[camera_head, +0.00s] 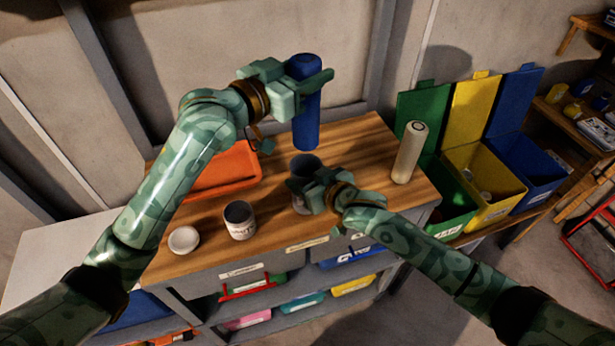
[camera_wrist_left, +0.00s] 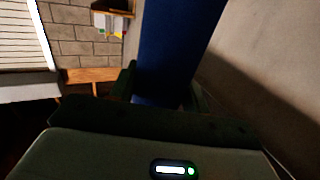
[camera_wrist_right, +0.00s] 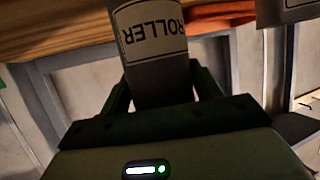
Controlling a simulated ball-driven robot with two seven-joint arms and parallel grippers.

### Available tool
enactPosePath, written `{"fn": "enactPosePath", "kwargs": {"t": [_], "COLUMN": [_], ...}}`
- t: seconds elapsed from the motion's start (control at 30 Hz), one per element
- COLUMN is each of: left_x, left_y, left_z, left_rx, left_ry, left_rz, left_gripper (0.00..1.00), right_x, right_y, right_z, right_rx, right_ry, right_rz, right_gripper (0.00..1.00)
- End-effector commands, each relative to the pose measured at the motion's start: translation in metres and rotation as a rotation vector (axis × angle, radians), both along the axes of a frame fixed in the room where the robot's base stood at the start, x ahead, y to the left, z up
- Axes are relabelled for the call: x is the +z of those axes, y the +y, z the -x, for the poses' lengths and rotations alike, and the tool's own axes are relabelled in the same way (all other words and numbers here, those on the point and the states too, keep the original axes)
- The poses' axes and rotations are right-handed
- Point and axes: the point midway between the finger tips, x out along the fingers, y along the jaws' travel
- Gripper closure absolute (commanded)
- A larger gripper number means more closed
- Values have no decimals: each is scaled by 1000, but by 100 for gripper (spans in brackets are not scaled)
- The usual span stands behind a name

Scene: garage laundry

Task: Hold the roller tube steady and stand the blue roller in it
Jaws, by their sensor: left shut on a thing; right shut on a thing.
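The blue roller (camera_head: 306,128) is upright in the head view, above the roller tube and apart from it. My left gripper (camera_head: 308,84) is shut around its upper part; the roller also fills the middle of the left wrist view (camera_wrist_left: 178,50). The roller tube (camera_head: 303,168) is a grey open-topped cylinder standing on the wooden worktop. My right gripper (camera_head: 306,190) is shut on the tube from the front right and hides its lower part. In the right wrist view the tube (camera_wrist_right: 150,75) shows a label reading ROLLER.
On the worktop (camera_head: 270,220) are an orange tray (camera_head: 222,170), a labelled grey cup (camera_head: 239,220), a white round lid or dish (camera_head: 184,240) and a cream roller (camera_head: 409,152) standing at right. Green, yellow (camera_head: 484,180) and blue bins stand beyond the worktop's right end.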

Motion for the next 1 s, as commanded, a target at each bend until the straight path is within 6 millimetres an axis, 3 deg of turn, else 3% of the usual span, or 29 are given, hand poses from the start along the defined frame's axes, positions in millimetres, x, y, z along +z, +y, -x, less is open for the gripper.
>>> {"fn": "enactPosePath", "kwargs": {"t": [1.0], "left_x": [-72], "left_y": [0], "left_z": [0], "left_rx": [0], "left_ry": [2], "left_rz": [-1], "left_gripper": [88], "right_x": [0], "right_y": [0], "right_z": [0], "right_rx": [0], "right_ry": [1], "right_rz": [1], "right_gripper": [59]}}
